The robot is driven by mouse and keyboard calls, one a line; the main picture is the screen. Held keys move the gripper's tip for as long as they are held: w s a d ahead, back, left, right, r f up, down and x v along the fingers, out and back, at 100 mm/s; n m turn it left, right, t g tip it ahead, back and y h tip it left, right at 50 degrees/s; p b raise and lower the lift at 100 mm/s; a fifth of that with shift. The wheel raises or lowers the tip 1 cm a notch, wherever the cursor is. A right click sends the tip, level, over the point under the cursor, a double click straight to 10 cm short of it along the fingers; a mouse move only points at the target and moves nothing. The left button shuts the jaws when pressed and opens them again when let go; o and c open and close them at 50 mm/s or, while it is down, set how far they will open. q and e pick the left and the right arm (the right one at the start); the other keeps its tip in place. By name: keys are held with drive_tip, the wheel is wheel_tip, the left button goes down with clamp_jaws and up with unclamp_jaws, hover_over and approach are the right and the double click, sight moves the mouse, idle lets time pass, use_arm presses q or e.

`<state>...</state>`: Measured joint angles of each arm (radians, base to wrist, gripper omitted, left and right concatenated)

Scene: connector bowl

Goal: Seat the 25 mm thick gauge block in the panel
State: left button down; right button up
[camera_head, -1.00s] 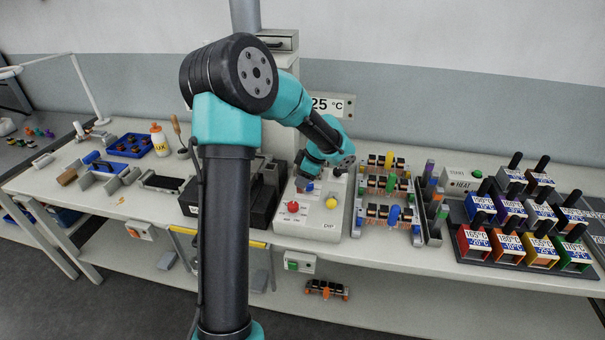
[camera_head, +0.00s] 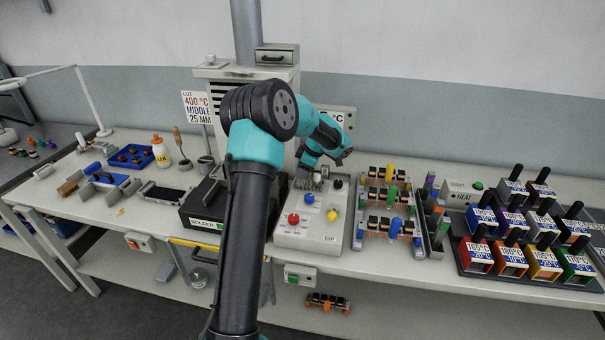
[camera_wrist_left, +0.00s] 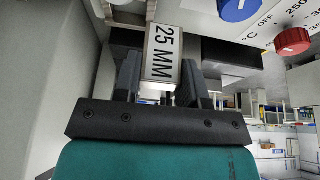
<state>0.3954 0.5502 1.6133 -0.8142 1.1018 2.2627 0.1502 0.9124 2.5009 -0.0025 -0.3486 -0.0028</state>
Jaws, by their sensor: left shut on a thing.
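My left gripper (camera_head: 306,180) is over the back left corner of the white control panel (camera_head: 288,240). In the left wrist view my left gripper (camera_wrist_left: 163,85) is shut on a pale gauge block (camera_wrist_left: 163,40) marked "25 MM", with a finger on each side. The panel carries a red knob (camera_head: 293,218), a blue knob (camera_head: 309,198), a yellow knob (camera_head: 331,215) and a black knob (camera_head: 338,183). Whether the block touches the panel or sits in a slot cannot be told. My right gripper is not in view.
A sign (camera_head: 197,107) reads "LOT 400 °C MIDDLE 25 MM". A black solder unit (camera_head: 203,212) stands left of the panel. Racks of connectors (camera_head: 388,215) stand close on its right, with labelled coloured blocks (camera_head: 510,250) beyond. A grey cabinet (camera_head: 285,85) rises behind.

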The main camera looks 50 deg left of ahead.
use_arm(q)
drive_tip(key=shift+w+a+f, duration=0.1)
drive_tip(key=shift+w+a, duration=1.05)
drive_tip(key=shift+a, duration=0.15)
drive_tip(key=shift+w+a, duration=0.25)
drive_tip(key=shift+a, duration=0.05)
drive_tip(key=shift+f, duration=1.8)
drive_tip(key=shift+f, duration=0.1)
drive_tip(key=c, duration=0.7)
unclamp_jaws()
drive_tip(key=v, duration=1.2)
drive_tip(key=shift+s+d, duration=0.1)
